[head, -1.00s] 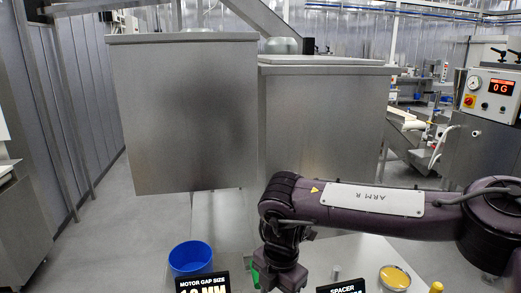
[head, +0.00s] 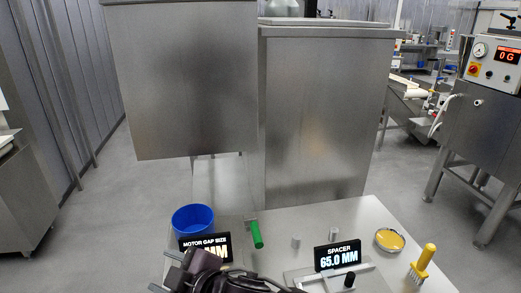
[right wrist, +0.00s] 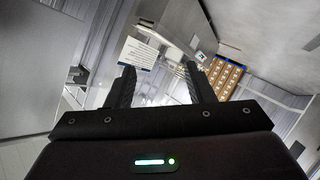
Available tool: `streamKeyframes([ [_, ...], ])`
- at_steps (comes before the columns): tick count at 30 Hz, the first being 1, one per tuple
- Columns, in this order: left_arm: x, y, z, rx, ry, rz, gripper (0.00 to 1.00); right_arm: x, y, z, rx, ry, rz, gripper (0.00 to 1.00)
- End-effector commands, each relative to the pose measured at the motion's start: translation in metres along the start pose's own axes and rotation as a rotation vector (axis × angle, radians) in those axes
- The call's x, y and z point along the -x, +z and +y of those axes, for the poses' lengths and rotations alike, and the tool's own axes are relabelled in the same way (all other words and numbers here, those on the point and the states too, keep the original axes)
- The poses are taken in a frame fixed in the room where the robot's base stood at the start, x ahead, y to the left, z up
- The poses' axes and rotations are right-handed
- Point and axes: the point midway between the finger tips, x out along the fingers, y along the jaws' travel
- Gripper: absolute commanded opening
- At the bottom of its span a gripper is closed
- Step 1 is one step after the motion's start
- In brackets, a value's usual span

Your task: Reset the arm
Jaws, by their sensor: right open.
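My right gripper (head: 165,273) is at the bottom left of the head view, its fingers pointing left, in front of the "MOTOR GAP SIZE" display (head: 190,243). Its dark wrist hides part of that display. In the right wrist view, the two black fingers (right wrist: 160,82) are spread apart with nothing between them. My left gripper is in neither view.
The table (head: 290,225) carries a green-handled tool (head: 256,234), a "SPACER" display (head: 338,257), a yellow dish (head: 390,240) and a yellow brush (head: 423,262). A blue bucket (head: 193,218) is at the table's left. Large steel boxes (head: 325,120) stand behind.

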Motion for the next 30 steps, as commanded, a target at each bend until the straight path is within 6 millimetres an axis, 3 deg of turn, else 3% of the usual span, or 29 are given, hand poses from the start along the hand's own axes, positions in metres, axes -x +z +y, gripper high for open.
streamKeyframes([
  [3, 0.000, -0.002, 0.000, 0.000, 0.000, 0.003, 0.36, 0.032, 0.058, 0.025, -0.248, 0.122, -0.151, 0.48],
  [6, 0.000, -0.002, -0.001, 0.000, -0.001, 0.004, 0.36, 0.069, 0.118, 0.033, -0.447, 0.207, -0.313, 0.48],
  [9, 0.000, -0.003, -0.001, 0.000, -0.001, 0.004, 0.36, 0.112, 0.178, 0.026, -0.630, 0.270, -0.485, 0.48],
  [12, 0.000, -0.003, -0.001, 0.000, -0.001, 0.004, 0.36, 0.151, 0.220, 0.011, -0.761, 0.307, -0.625, 0.48],
  [18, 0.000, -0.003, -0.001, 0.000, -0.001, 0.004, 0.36, 0.211, 0.269, -0.021, -0.936, 0.343, -0.827, 0.48],
  [27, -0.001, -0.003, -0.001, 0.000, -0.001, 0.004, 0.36, 0.282, 0.308, -0.067, -1.118, 0.366, -1.057, 0.48],
  [30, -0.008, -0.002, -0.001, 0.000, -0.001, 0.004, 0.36, 0.261, 0.338, -0.077, -1.113, 0.357, -1.055, 0.48],
])
